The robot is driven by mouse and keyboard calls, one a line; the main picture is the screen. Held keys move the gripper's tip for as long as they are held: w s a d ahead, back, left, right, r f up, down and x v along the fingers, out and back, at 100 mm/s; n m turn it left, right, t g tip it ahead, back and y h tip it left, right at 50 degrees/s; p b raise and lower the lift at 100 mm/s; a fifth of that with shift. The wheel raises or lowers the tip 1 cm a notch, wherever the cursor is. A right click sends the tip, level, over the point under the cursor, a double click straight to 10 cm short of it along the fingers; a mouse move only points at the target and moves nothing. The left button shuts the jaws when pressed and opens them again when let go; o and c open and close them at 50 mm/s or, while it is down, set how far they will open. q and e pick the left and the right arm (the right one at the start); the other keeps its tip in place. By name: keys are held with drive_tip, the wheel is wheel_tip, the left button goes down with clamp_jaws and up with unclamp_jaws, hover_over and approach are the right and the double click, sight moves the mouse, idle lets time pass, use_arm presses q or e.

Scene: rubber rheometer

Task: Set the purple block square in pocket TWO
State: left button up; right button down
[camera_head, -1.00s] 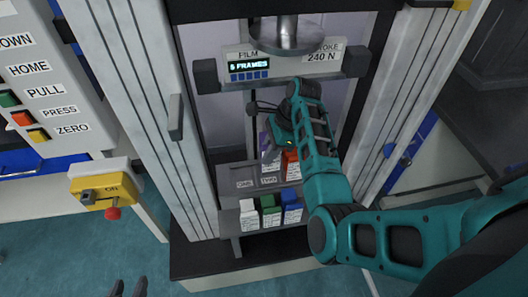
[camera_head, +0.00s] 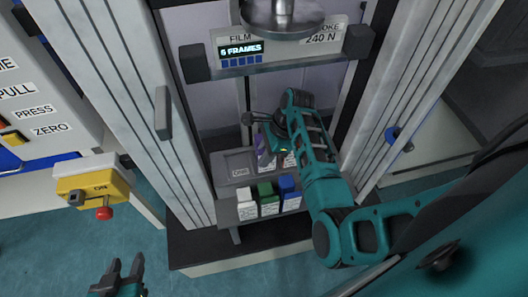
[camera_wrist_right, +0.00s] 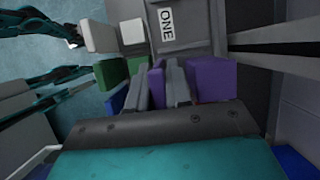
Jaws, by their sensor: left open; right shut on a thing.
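My right gripper (camera_head: 272,143) reaches into the press frame and is shut on the purple block (camera_head: 262,156). In the right wrist view purple surfaces show between the grey fingers and to the right of them, on the purple block (camera_wrist_right: 210,80). The pocket plate (camera_head: 237,164) lies below, with the label ONE readable at left; it also shows in the right wrist view (camera_wrist_right: 190,40). Pocket TWO is hidden behind my gripper and the block, so I cannot tell whether the block is seated or square. My left gripper (camera_head: 127,268) is open and empty at the lower left.
White (camera_head: 246,208), green (camera_head: 267,200) and blue (camera_head: 288,193) blocks stand in a row in front of the pockets. The press head (camera_head: 285,15) hangs above. Frame columns close in both sides. A yellow switch box (camera_head: 92,186) stands at left.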

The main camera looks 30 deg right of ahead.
drive_tip(key=c, duration=1.1)
unclamp_jaws()
drive_tip(key=shift+o, duration=0.2)
drive_tip(key=shift+d+r, duration=0.1)
drive_tip(key=shift+r, duration=0.15)
drive_tip(key=v, duration=0.5)
drive_tip(key=shift+w, duration=0.1)
drive_tip(key=s+d, duration=0.3)
drive_tip(key=d, duration=0.8)
drive_tip(key=shift+d+f, duration=0.15)
drive_tip(key=shift+d, duration=0.05)
drive_tip(key=shift+s, duration=0.1)
